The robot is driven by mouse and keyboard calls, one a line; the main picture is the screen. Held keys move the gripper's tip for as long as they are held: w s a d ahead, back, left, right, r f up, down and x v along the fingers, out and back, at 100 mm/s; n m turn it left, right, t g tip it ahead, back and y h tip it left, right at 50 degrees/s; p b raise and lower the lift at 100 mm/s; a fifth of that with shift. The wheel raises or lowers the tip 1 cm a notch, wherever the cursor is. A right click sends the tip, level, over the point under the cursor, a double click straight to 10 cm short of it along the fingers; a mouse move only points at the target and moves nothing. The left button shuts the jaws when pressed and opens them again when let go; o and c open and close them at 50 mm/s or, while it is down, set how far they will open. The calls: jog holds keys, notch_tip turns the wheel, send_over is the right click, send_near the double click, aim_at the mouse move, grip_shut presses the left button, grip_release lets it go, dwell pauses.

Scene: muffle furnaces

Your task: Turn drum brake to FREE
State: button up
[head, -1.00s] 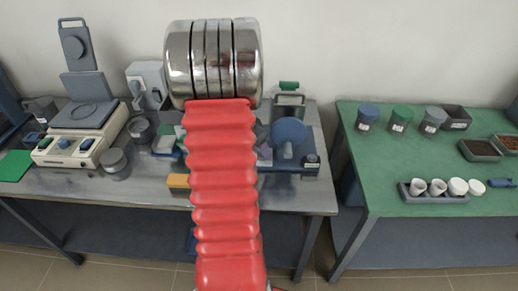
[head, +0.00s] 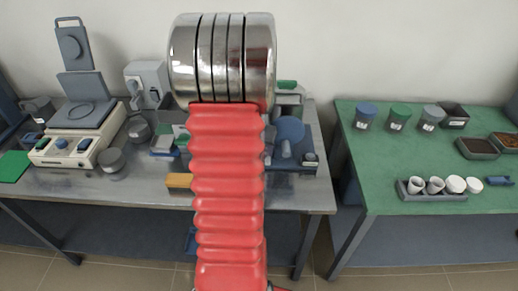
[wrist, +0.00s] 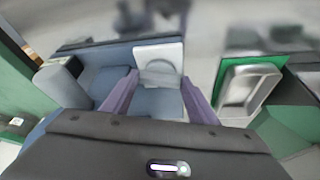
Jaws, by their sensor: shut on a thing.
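A blue drum device (head: 290,130) stands on a blue base at the right end of the grey bench, partly behind my arm. In the wrist view my gripper (wrist: 155,100) has its two purple fingers closed in on a blue-grey part, which I take for the drum brake (wrist: 155,103). A pale plate (wrist: 160,55) with a ring mark lies just beyond it. The fingers hide the sides of the held part, and I cannot read any FREE mark. In the head view my red arm hides the gripper.
A blue-grey cylinder (wrist: 60,88) stands left of the fingers. A metal tray (wrist: 250,90) on green lies to their right. A press-like device (head: 85,120) and pots stand on the left of the bench. A green table (head: 380,170) with jars and cups is at right.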

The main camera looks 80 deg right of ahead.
jog(key=shift+s+a, duration=0.1)
dwell(0.5)
jog(key=o, duration=1)
jog(key=shift+o, duration=0.2)
jog(key=shift+r, duration=0.1)
jog(key=shift+a+r, duration=0.1)
jog(key=shift+r, duration=0.6)
jog(key=v, duration=0.6)
jog(key=shift+a, duration=0.25)
